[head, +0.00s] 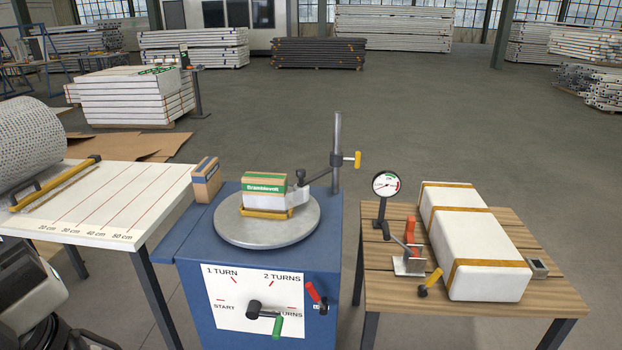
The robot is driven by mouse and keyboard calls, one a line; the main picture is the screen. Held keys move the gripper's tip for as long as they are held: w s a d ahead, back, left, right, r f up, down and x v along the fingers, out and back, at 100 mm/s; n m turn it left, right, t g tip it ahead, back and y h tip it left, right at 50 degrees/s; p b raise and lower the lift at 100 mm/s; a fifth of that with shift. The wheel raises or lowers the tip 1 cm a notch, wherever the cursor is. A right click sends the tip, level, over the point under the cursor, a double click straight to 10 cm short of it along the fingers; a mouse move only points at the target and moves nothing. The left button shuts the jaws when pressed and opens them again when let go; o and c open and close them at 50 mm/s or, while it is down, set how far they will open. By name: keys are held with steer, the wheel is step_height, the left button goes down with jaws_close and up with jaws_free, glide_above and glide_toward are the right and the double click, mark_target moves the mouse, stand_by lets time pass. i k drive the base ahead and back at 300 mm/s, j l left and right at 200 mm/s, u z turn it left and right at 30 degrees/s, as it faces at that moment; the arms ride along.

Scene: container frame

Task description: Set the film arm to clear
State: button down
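The film arm (318,176) is a dark bar on an upright grey post (338,130) behind the blue turntable machine (230,190). A yellow handle (358,160) sticks out to the right of the post. The arm reaches left and forward over the round grey plate (235,230), and its dark end (300,177) is close to the box. A whitish film piece (298,197) hangs below that end at the box's right side; whether it touches the box is unclear. The green-and-white box (265,190) stands on the plate. My gripper is not in view.
The machine's front has a turn dial (255,308) with a green handle and a red lever (316,296). A wooden table (390,270) at right holds a gauge (386,185) and a strapped white package (480,265). A marked cutting table (110,200) stands left.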

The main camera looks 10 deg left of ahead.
mark_target(301, 189)
steer(key=i+j, duration=1.35)
steer(key=j, duration=0.2)
